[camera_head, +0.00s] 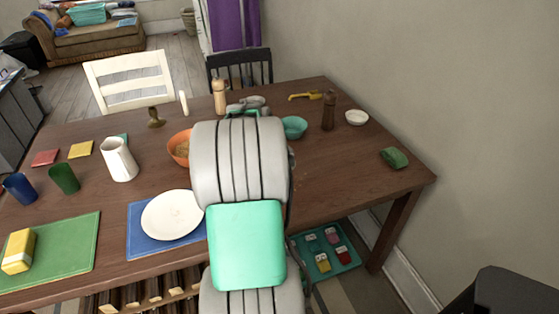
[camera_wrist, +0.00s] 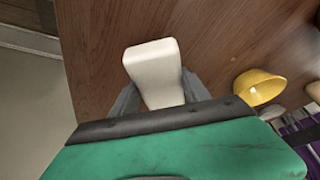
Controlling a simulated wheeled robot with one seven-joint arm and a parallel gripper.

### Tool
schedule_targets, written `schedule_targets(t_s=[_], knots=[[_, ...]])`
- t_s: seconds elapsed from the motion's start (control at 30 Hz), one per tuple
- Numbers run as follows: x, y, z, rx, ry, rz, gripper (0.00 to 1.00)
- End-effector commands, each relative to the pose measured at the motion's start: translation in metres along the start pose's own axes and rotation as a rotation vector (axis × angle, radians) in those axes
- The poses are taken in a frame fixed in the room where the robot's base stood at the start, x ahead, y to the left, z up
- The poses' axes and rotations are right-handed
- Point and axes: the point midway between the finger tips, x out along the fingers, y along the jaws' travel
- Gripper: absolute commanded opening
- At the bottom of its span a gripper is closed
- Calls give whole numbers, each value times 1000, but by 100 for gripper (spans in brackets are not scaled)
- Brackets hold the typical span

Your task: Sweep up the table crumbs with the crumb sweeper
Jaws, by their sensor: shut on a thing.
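My gripper (camera_wrist: 157,95) shows in the wrist view with its two grey fingers on either side of a cream, rounded, block-like thing (camera_wrist: 152,68). It is shut on this thing, above the brown wooden tabletop (camera_wrist: 95,45). I cannot tell for sure whether it is the crumb sweeper. In the head view my arm covers the middle of the table (camera_head: 330,170) and hides most of the gripper and what it holds. A yellow tool with a handle (camera_head: 304,96) lies at the far right part of the table.
An orange bowl (camera_head: 178,149) stands left of my arm. A teal bowl (camera_head: 294,127), brown mill (camera_head: 329,110), white bowl (camera_head: 356,117) and green block (camera_head: 394,158) stand to the right. A white plate (camera_head: 172,214) and pitcher (camera_head: 118,159) stand left. The right front tabletop is clear.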

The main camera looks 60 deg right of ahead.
Motion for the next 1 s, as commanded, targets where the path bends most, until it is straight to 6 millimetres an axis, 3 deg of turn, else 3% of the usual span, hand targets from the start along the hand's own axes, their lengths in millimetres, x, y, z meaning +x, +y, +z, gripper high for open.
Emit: schedule_targets(t_s=[0.23, 0.67, 0.77, 1.0], knots=[[-20, -2, -7, -4, 1, -2, 22], [-22, -7, -5, -13, 1, -6, 22], [-27, -25, 6, -51, 1, -23, 22], [-68, -89, 36, -187, 3, -81, 22]])
